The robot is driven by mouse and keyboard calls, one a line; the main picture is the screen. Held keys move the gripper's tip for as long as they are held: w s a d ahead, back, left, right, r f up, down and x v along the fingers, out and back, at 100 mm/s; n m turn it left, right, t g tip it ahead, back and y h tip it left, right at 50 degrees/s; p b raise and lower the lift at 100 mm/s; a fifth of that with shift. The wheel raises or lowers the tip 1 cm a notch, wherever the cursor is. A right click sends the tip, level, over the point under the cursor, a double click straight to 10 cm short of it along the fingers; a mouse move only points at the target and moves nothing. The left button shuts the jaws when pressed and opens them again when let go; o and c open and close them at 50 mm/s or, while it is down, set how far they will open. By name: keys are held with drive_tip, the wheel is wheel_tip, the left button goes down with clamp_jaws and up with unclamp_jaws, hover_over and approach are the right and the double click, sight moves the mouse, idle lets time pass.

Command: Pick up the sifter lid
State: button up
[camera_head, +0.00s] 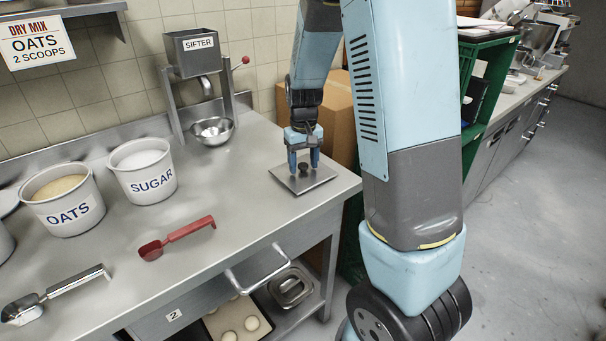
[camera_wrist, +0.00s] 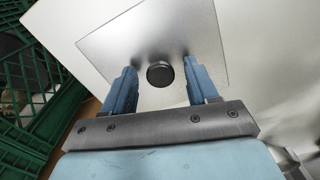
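The sifter lid (camera_head: 289,181) is a flat square metal plate with a dark round knob (camera_head: 303,168). It lies on the steel table near its right end. The lid also shows in the wrist view (camera_wrist: 118,48), with the knob (camera_wrist: 160,74) between my fingers. My gripper (camera_head: 303,170) is open and points down over the lid, one finger on each side of the knob. A gap shows between the knob and each finger. The sifter (camera_head: 197,52) stands at the back of the table with a metal bowl (camera_head: 212,130) under it.
Tubs of oats (camera_head: 68,215) and sugar (camera_head: 148,185) stand on the left of the table. A red scoop (camera_head: 178,238) and a metal scoop (camera_head: 60,292) lie in front. A cardboard box (camera_head: 340,115) and green crates (camera_head: 487,75) stand beyond the table's right end.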

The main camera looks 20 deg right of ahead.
drive_tip(key=c, duration=1)
clamp_jaws()
drive_tip(key=shift+r, duration=0.15)
